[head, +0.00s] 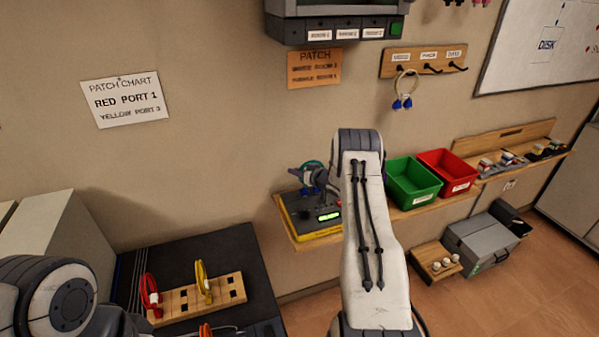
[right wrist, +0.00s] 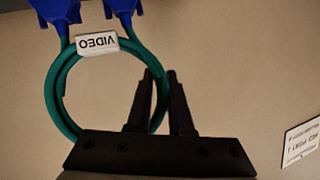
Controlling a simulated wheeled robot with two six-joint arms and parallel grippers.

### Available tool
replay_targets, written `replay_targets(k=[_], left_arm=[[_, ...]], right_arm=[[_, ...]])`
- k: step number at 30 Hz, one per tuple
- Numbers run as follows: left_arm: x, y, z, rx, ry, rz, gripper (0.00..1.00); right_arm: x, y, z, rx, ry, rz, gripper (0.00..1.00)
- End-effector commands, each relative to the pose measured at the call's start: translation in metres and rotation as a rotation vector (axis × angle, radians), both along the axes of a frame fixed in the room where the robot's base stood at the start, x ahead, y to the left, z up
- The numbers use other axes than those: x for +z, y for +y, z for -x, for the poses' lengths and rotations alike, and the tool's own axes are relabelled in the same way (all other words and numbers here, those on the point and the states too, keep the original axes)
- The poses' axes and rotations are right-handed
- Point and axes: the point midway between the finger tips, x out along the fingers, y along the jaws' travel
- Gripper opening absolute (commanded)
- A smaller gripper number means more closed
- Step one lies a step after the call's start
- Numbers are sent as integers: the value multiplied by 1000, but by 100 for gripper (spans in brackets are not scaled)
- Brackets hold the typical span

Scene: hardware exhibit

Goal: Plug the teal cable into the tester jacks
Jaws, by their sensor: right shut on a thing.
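The teal cable (right wrist: 66,90) is a coiled loop with a white VIDEO tag (right wrist: 97,43) and blue connectors (right wrist: 120,10) at the top of the right wrist view. My right gripper (right wrist: 160,80) is shut on the right side of the loop. In the head view my right gripper (head: 306,182) holds the cable (head: 313,165) just above the tester (head: 322,222), a dark and yellow box with a lit green display. The tester's jacks cannot be made out. My left arm shows at the lower left, but its gripper is out of view.
The tester stands on a wooden shelf (head: 285,222) beside a green bin (head: 411,187) and a red bin (head: 446,171). Another cable with blue ends (head: 403,98) hangs from a wall hook rack (head: 396,63). A wooden port block (head: 222,292) with red and yellow cables is at the lower left.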

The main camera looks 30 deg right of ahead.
Motion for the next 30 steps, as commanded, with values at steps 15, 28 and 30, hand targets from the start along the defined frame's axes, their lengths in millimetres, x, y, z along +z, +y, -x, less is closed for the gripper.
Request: replay_targets(k=[15, 28, 30], left_arm=[[-3, 0, 0, 0, 0, 0, 50], [-7, 0, 0, 0, 0, 0, 50], [-7, 0, 0, 0, 0, 0, 50]], right_arm=[[-2, 0, 0, 0, -1, 1, 0], [-5, 0, 0, 0, -1, 1, 0], [-5, 0, 0, 0, -1, 1, 0]])
